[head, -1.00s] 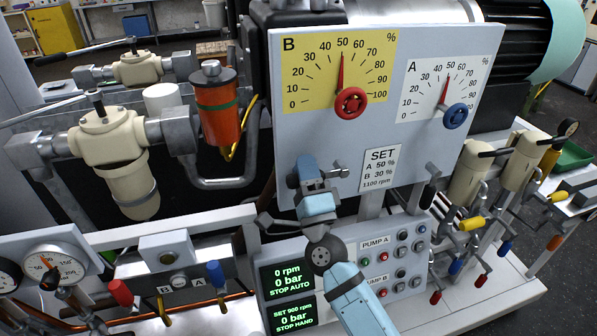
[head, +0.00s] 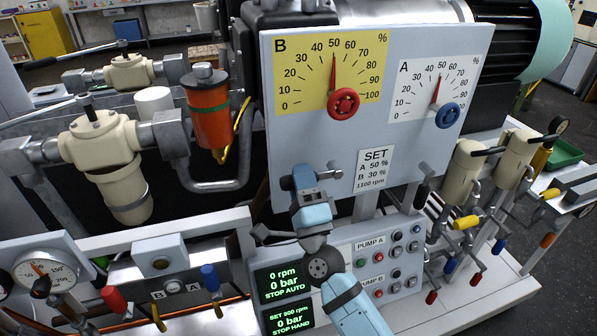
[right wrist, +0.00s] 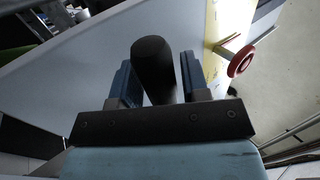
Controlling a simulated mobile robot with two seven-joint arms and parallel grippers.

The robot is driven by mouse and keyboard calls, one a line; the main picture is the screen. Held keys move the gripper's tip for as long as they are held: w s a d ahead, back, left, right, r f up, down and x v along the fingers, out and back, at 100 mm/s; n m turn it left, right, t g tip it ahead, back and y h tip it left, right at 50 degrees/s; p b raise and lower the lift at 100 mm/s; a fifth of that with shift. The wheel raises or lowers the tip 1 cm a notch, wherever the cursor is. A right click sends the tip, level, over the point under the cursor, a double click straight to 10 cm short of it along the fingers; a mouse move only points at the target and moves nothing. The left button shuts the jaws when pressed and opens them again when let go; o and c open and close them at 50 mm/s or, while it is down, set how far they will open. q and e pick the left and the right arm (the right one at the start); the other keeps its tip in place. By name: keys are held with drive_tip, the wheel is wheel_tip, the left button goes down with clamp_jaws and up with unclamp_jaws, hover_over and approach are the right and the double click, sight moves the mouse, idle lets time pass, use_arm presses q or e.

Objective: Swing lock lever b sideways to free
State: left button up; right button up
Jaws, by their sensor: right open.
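Lock lever b shows its black handle (right wrist: 153,68) in the right wrist view, between the two blue fingers. My right gripper (right wrist: 156,82) is open around the handle, with a visible gap at the right finger. In the head view, my right gripper (head: 304,178) is in front of the dial panel's lower left, under dial B, and hides most of this lever. A grey metal piece (head: 334,173) of the lever shows just right of the fingers. A similar lever with a black handle (head: 423,188) hangs under dial A. My left gripper is not in view.
The dial panel (head: 290,140) carries a red knob (head: 343,104) on B and a blue knob (head: 447,116) on A. Both needles stand near 50. A SET plate (head: 374,169) is to the right of the gripper. The pump button panel (head: 345,262) is below, close to my right forearm.

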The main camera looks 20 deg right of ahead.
drive_tip(key=b+v, duration=0.2)
drive_tip(key=v, duration=1)
drive_tip(key=s+d+f+n+g+y, duration=0.1)
drive_tip(key=s+f+n+g, duration=0.3)
drive_tip(key=f+n, duration=0.45)
drive_tip(key=s+d+f+n+g+y, duration=0.15)
drive_tip(key=s+f+n+g, duration=0.3)
drive_tip(key=f, duration=0.65)
drive_tip(key=s+d+f+n+g+y, duration=0.1)
drive_tip(key=s+f+n+g, duration=0.35)
drive_tip(key=f+n, duration=0.35)
wheel_tip(320, 180, up, 9)
drive_tip(key=d+p, duration=0.2)
drive_tip(key=p, duration=1)
drive_tip(key=shift+s+g+h, duration=0.35)
drive_tip(key=shift+g, duration=0.05)
